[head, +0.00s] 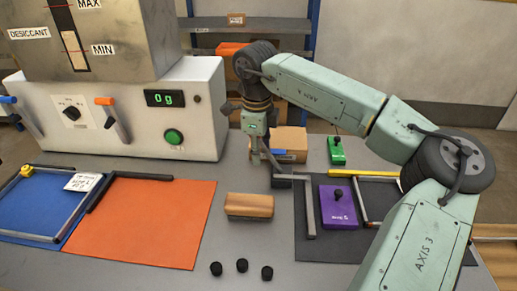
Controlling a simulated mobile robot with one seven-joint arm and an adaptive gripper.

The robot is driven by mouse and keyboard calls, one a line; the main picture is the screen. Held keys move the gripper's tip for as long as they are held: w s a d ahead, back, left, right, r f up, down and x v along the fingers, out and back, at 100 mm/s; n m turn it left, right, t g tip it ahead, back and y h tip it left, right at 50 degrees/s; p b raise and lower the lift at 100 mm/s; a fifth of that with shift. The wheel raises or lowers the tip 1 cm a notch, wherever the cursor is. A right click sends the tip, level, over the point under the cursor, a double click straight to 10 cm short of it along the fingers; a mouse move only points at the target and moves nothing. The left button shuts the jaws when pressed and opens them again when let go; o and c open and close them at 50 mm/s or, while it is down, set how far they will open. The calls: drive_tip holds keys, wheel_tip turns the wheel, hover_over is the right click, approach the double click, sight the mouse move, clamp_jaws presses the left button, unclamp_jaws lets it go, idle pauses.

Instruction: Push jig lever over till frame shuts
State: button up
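The jig appears to be the frame pieces on a dark mat (325,247) at the right of the table. A grey L-shaped bar (308,205) lies at the mat's left, and a second angled frame piece (365,205) lies at its right, partly hidden by my arm. A gap separates them, with a purple block (338,207) bearing a black knob between. Which part is the lever is not clear. My gripper (264,163) points down just behind and left of the L-bar's upper-left end. Contact cannot be told. Its fingers are small and partly hidden.
A cardboard box (290,141) with a blue item stands close behind my gripper. A green knobbed block (337,150) and yellow bar (363,173) lie behind the mat. A wooden-topped brush (250,205) and black caps (242,266) lie in front. The white machine (190,110) stands left.

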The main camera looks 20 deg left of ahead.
clamp_jaws()
idle(0.8)
